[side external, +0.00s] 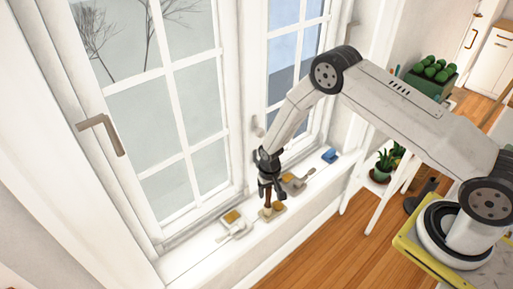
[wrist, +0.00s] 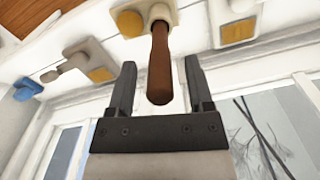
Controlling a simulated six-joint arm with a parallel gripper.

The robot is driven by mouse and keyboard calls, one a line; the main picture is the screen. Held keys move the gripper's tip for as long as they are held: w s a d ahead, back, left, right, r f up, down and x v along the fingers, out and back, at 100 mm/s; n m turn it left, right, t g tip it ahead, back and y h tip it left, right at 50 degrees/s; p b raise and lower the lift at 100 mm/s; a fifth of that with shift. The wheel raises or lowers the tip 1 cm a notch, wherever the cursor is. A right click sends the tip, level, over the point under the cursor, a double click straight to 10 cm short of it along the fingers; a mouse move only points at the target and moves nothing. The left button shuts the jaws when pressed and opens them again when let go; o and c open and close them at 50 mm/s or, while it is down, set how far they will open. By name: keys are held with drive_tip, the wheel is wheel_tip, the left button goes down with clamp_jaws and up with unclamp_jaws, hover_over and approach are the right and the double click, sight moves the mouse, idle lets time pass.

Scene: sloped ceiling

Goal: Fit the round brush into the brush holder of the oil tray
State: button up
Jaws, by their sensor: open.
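The round brush shows as a brown wooden handle (wrist: 160,62), roughly upright, its far end at a pale ring on the cream oil tray (wrist: 183,4). How deep it sits in the brush holder (wrist: 158,12) I cannot tell; the bristles are hidden. A round yellow pad (wrist: 130,22) lies beside it on the same tray. In the side view the handle (side external: 267,200) stands under my gripper (side external: 268,189). My gripper is open in the wrist view (wrist: 160,72), one finger on each side of the handle with gaps showing, apparently not touching it.
A tray with a square yellow pad (side external: 233,218) lies left on the white sill, another tray (side external: 293,183) right. A blue object (side external: 329,155) lies farther right. The window frame (side external: 238,110) rises close behind; the sill's front edge is near.

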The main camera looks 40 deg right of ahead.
wheel_tip(320, 180, up, 10)
drive_tip(key=shift+r, duration=0.45)
idle(0.8)
drive_tip(key=shift+s+r, duration=0.15)
drive_tip(key=shift+r, duration=0.3)
drive_tip(key=s+d+r+n+t, duration=0.2)
drive_tip(key=s+r, duration=1.5)
drive_tip(key=s, duration=0.1)
drive_tip(key=shift+n+t, duration=0.3)
drive_tip(key=shift+n, duration=0.1)
idle(0.3)
